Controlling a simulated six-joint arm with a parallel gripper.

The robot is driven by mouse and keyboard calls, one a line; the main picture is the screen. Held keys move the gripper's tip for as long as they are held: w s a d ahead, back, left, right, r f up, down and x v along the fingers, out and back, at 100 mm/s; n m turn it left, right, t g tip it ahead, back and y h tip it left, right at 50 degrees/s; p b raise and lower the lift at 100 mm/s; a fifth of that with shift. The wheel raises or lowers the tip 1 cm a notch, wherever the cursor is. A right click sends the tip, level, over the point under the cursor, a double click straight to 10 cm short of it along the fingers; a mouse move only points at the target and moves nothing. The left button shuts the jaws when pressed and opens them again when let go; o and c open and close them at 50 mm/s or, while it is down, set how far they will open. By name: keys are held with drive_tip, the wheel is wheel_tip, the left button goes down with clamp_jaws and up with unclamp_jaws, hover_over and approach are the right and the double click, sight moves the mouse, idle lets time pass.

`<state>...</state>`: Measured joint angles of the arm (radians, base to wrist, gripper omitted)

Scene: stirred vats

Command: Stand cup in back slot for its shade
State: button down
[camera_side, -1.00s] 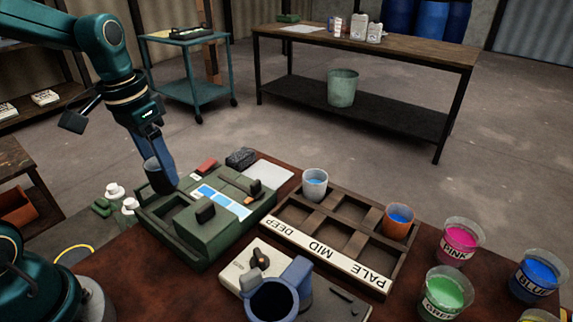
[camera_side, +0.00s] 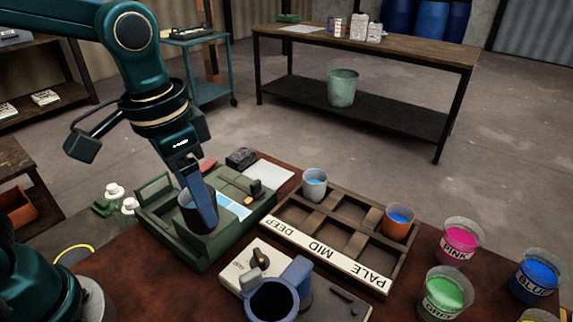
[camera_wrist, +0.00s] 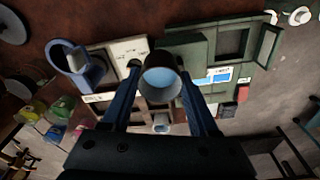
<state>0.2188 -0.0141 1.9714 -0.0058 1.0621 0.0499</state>
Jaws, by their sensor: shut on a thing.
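My gripper (camera_side: 204,222) is shut on a dark grey cup (camera_side: 187,213) and holds it upright above the green machine (camera_side: 178,246). In the wrist view the cup (camera_wrist: 160,98) sits between my two blue fingers, with bluish liquid inside. The dark wooden rack (camera_side: 350,208) stands to the right, its front strip marked DEEP, MID and PALE. A white cup (camera_side: 315,190) with blue liquid stands in the back slot of DEEP. An orange cup (camera_side: 397,231) with blue liquid stands in the back slot of PALE. The back slot of MID and the front slots look empty.
A blue mug-like vessel (camera_side: 272,301) stands by a pale box with a knob (camera_side: 252,268) in front of the rack. Pink (camera_side: 459,244), green (camera_side: 442,297) and blue (camera_side: 534,279) paint pots stand to the right. A blue shade strip (camera_side: 236,208) lies on the green machine.

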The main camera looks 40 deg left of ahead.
sight(228, 307)
drive_tip(key=s+d+f+m, duration=0.1)
drive_tip(key=s+d+f, duration=0.1)
drive_tip(key=d, duration=0.1)
drive_tip(key=s+d+f+m, duration=0.1)
drive_tip(key=d+f+m, duration=0.1)
drive_tip(key=f, duration=0.1)
drive_tip(key=s+d+f+m, duration=0.2)
drive_tip(key=d+f, duration=0.1)
drive_tip(key=shift+s+d+h, duration=0.3)
drive_tip(key=shift+w+d+f+m, duration=0.1)
drive_tip(key=shift+w+m, duration=0.15)
drive_tip(key=shift+m, duration=0.25)
drive_tip(key=shift+f, duration=1.4)
drive_tip(key=shift+c, duration=2.2)
unclamp_jaws()
drive_tip(key=shift+f, duration=0.15)
wheel_tip(228, 307, up, 12)
drive_tip(key=a+r+n+t, duration=0.1)
drive_tip(key=a+n+t, duration=0.2)
drive_tip(key=a+n, duration=0.5)
drive_tip(key=a, duration=0.4)
drive_tip(key=shift+s+a+r+t, duration=0.2)
drive_tip(key=shift+s+a+t, duration=0.15)
drive_tip(key=shift+s+t, duration=0.05)
drive_tip(key=shift+o, duration=0.4)
drive_tip(key=shift+s+a+f+n+y, duration=0.15)
drive_tip(key=shift+a+n+y, duration=0.35)
drive_tip(key=shift+a, duration=0.1)
